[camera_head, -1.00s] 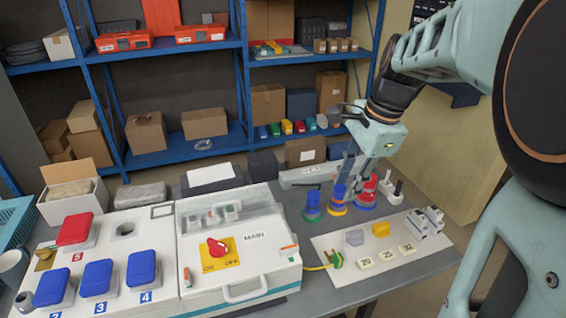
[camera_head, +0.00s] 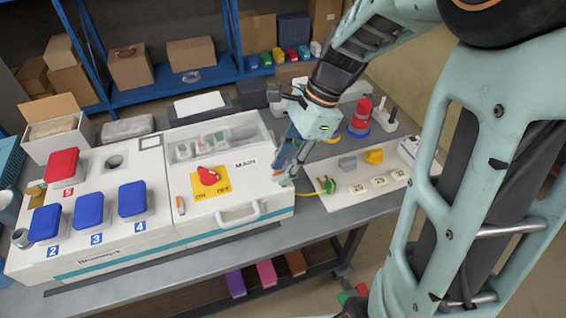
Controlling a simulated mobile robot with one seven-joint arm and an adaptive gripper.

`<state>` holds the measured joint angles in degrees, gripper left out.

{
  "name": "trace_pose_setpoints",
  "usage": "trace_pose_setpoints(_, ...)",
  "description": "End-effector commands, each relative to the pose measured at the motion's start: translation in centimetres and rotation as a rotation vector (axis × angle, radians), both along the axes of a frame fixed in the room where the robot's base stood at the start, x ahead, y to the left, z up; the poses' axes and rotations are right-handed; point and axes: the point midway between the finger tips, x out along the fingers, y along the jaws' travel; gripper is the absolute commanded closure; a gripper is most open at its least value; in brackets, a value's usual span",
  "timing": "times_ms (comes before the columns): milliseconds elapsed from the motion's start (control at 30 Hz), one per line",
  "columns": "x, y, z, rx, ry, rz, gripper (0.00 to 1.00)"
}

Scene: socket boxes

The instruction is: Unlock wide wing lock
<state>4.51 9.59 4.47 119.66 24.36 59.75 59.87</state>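The white box marked MAIN (camera_head: 268,212) stands on the bench with a clear lid section at its back. On its top a red winged knob (camera_head: 208,176) sits on a yellow ON/OFF plate (camera_head: 222,189). A small orange-and-white fitting (camera_head: 180,204) is at the box's left front; a similar one is at the right edge, near my fingertips. I cannot tell which part is the wide wing lock. My gripper (camera_head: 284,176) points down at the box's right edge, apart from the red knob. Its finger opening is unclear, and no held object shows.
Blue buttons (camera_head: 88,209) and a red button (camera_head: 62,164) stand on the white panel at left. A white board (camera_head: 345,197) with plugs and number tags lies at right. A red stacked piece (camera_head: 361,112) stands behind it. Shelves are at the back.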

Motion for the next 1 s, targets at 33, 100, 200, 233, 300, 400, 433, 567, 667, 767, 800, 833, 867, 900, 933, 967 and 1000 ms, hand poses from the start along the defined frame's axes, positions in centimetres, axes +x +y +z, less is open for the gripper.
trace_pose_setpoints(33,-0.07,0.12,-0.33,0.0,0.001,0.0,0.74)
trace_pose_setpoints(100,-0.07,0.21,-0.54,-0.001,-0.001,0.001,0.74)
trace_pose_setpoints(200,-0.07,0.24,-0.61,-0.001,-0.001,0.001,0.74)
trace_pose_setpoints(233,-0.07,0.24,-0.6,-0.001,-0.002,0.001,0.74)
trace_pose_setpoints(300,-0.07,0.24,-0.59,-0.001,-0.002,0.001,0.74)
trace_pose_setpoints(400,-0.06,0.22,-0.59,-0.001,-0.002,0.001,0.78)
trace_pose_setpoints(433,-0.05,0.22,-0.58,-0.001,-0.002,0.001,0.82)
trace_pose_setpoints(567,-0.05,0.21,-0.57,-0.001,-0.002,0.001,0.96)
trace_pose_setpoints(667,-0.05,0.21,-0.57,-0.001,-0.002,0.001,1.0)
trace_pose_setpoints(767,-0.05,0.2,-0.57,-0.001,-0.002,0.001,1.0)
trace_pose_setpoints(800,-0.05,0.19,-0.56,-0.001,-0.001,0.001,1.0)
trace_pose_setpoints(833,-0.05,0.2,-0.55,-0.001,-0.001,0.002,1.0)
trace_pose_setpoints(867,-0.05,0.2,-0.54,-0.001,-0.001,0.004,1.0)
trace_pose_setpoints(900,-0.04,0.2,-0.53,-0.001,-0.001,0.007,1.0)
trace_pose_setpoints(933,-0.04,0.2,-0.52,-0.001,-0.001,0.012,1.0)
trace_pose_setpoints(967,-0.03,0.2,-0.51,-0.001,-0.001,0.018,1.0)
trace_pose_setpoints(1000,-0.02,0.21,-0.49,-0.001,-0.001,0.028,1.0)
